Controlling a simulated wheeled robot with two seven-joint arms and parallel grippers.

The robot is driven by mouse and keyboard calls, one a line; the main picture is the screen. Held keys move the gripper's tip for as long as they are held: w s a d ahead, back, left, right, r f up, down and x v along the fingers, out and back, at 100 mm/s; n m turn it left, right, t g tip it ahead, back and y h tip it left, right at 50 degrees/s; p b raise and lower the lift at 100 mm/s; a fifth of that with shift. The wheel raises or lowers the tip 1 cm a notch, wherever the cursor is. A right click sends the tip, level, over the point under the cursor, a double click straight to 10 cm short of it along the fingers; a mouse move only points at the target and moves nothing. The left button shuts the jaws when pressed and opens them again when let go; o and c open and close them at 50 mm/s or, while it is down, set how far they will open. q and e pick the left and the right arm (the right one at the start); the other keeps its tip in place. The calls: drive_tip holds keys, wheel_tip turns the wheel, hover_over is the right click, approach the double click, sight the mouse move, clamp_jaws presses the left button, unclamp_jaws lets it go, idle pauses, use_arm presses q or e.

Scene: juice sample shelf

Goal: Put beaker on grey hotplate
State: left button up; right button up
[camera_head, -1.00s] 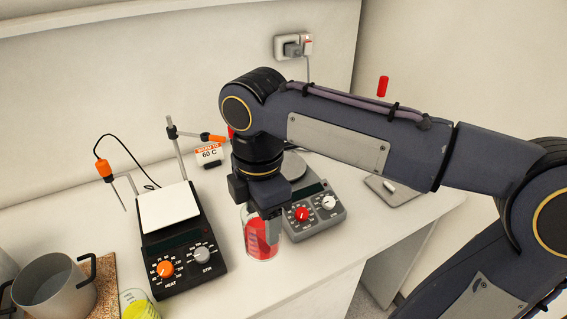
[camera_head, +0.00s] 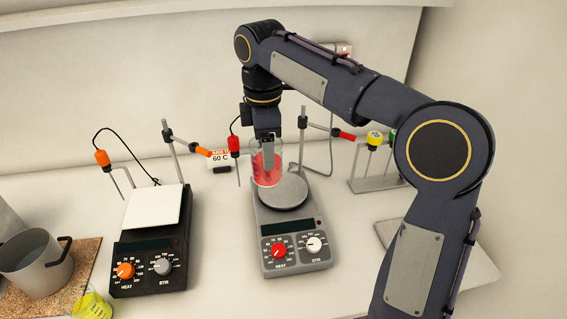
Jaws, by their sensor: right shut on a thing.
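The beaker (camera_head: 268,168) is clear glass with red liquid. My right gripper (camera_head: 266,165) comes down from above and is shut on it. The beaker looks upright and is over the back left part of the grey hotplate's round plate. The grey hotplate (camera_head: 290,245) has a red knob and a white knob. I cannot tell whether the beaker touches the plate (camera_head: 287,194). My left gripper is not in view.
A black hotplate (camera_head: 150,245) with a white square top stands to the left. Probe stands rise behind both hotplates, with a red probe (camera_head: 234,148) close beside the beaker. A pot (camera_head: 37,262) and a yellow-filled vessel (camera_head: 92,305) are at the left.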

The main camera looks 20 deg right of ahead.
drive_tip(key=shift+w+d+f+p, duration=0.15)
drive_tip(key=shift+w+d+f, duration=0.8)
drive_tip(key=shift+f, duration=0.75)
drive_tip(key=shift+w+d+f+p, duration=0.2)
drive_tip(key=shift+w+d+f, duration=0.75)
drive_tip(key=shift+f, duration=0.75)
drive_tip(key=shift+w+d+f+p, duration=0.15)
drive_tip(key=shift+w+d+f, duration=0.5)
drive_tip(key=shift+d+f, duration=0.8)
drive_tip(key=shift+a+f, duration=0.25)
drive_tip(key=shift+f, duration=0.05)
drive_tip(key=shift+f, duration=0.1)
drive_tip(key=o, duration=1.1)
drive_tip(key=shift+o, duration=0.2)
